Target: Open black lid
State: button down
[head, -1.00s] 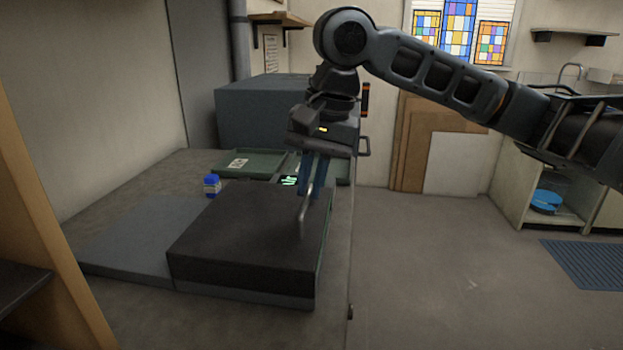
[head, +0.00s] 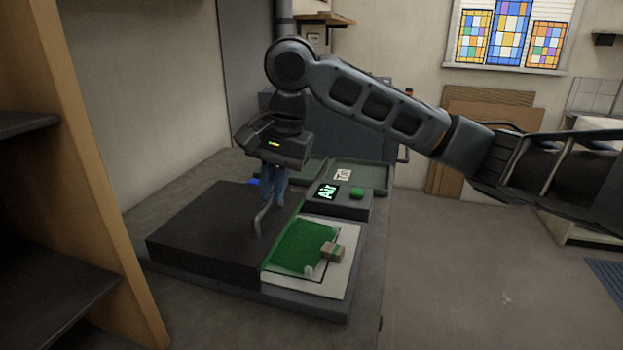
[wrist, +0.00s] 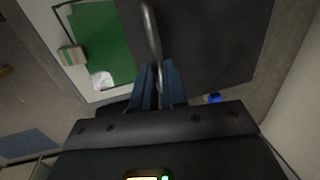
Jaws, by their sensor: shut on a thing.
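The black lid (head: 205,228) is a flat dark slab on the workbench. It lies over the left part of a shallow box, and the right part of the box is uncovered. A curved metal handle (head: 262,217) stands at the lid's right edge. My gripper (head: 274,192) is shut on this handle from above. In the wrist view the blue fingers of my gripper (wrist: 159,88) close around the handle (wrist: 152,35), with the lid (wrist: 205,50) on the right. The fingers hide part of the handle.
The uncovered part shows a green panel (head: 302,246), a white sheet (head: 342,264) and a small tan block (head: 333,250). Behind stand a control box (head: 340,203) reading "Air" with a green button and green trays (head: 362,175). A shelf unit (head: 75,150) stands close on the left.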

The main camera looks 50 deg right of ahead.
jog(key=shift+w+a+p, duration=0.15)
jog(key=shift+w+a, duration=0.05)
jog(key=shift+w, duration=0.45)
jog(key=shift+w+a+p, duration=0.15)
jog(key=shift+w+a, duration=0.1)
jog(key=shift+w, duration=0.35)
jog(key=shift+w+a+p, duration=0.15)
jog(key=shift+w+a, duration=0.05)
jog(key=shift+w, duration=0.45)
jog(key=c, duration=1.2)
grip_release()
jog(key=shift+o, duration=0.2)
notch_tip(320, 180, up, 8)
jog(key=s, duration=0.1)
jog(key=shift+s+d+f+b, duration=0.15)
jog(key=shift+s+d+b, duration=0.1)
jog(key=shift+b, duration=0.05)
